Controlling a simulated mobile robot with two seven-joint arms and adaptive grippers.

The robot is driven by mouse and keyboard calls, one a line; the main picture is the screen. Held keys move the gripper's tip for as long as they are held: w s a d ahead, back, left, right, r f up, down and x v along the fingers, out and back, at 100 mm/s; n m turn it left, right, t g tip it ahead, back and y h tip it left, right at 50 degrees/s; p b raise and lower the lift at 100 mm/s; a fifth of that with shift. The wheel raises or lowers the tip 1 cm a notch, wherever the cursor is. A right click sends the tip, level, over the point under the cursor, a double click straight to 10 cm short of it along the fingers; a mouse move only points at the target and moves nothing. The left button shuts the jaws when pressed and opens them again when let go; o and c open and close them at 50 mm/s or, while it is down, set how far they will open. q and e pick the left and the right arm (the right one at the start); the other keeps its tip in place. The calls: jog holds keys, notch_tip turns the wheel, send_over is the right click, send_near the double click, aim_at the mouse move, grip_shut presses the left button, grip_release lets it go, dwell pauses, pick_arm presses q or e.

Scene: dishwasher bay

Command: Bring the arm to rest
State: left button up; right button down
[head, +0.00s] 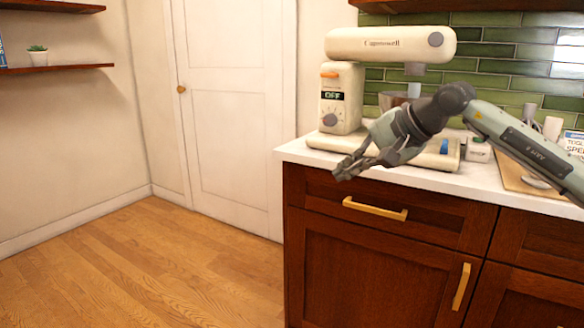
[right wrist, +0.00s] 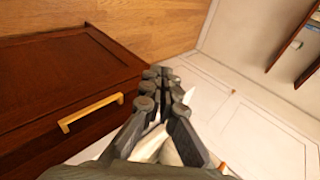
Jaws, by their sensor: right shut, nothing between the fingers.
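My right arm (head: 525,150) comes in from the right in the head view and reaches left across the counter. My right gripper (head: 350,168) is at its end, in front of the cream stand mixer (head: 341,97) and by the counter's front edge. Its fingers are shut and empty. In the right wrist view the gripper (right wrist: 158,80) points past the dark wooden cabinet (right wrist: 60,75) towards the floor and the white door. My left gripper is not in view.
The white counter (head: 310,150) also bears a wooden board (head: 515,180) with utensils and a small jar (head: 478,150). The cabinet has gold handles (head: 375,208). The wooden floor (head: 150,265) and the area before the white door (head: 235,110) are clear. Wall shelves (head: 60,68) hang at the left.

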jog(key=s+a+f+m+y, duration=0.1)
jog(key=s+a+m+y, duration=0.2)
jog(key=a+m+y, duration=0.8)
jog(key=w+d+f+m+t+h, duration=0.2)
jog(key=d+f+m+t+h, duration=0.3)
jog(key=m, duration=0.6)
jog(key=w+d+f+m+t+h, duration=0.2)
jog(key=w+d+f+m+t, duration=0.15)
jog(key=m+t, duration=0.55)
jog(key=s+d+f+m+g+h, duration=0.35)
jog(key=d+f+m+h, duration=0.3)
jog(key=f+m, duration=0.5)
jog(key=s+d+f+m+g+h, duration=0.4)
jog(key=d+f+m, duration=0.45)
jog(key=f, duration=0.65)
jog(key=s+d+f+m+g+h, duration=0.1)
jog(key=s+f+m+g, duration=0.4)
jog(key=s+f, duration=0.6)
jog(key=s+d+f+m+g, duration=0.2)
jog(key=s+f+m+g, duration=0.3)
jog(key=s+f, duration=0.7)
jog(key=s+m, duration=0.2)
jog(key=s, duration=0.6)
jog(key=shift+s+d+f+h, duration=0.15)
jog(key=shift+d+f+h, duration=0.05)
jog(key=shift+d+h, duration=0.15)
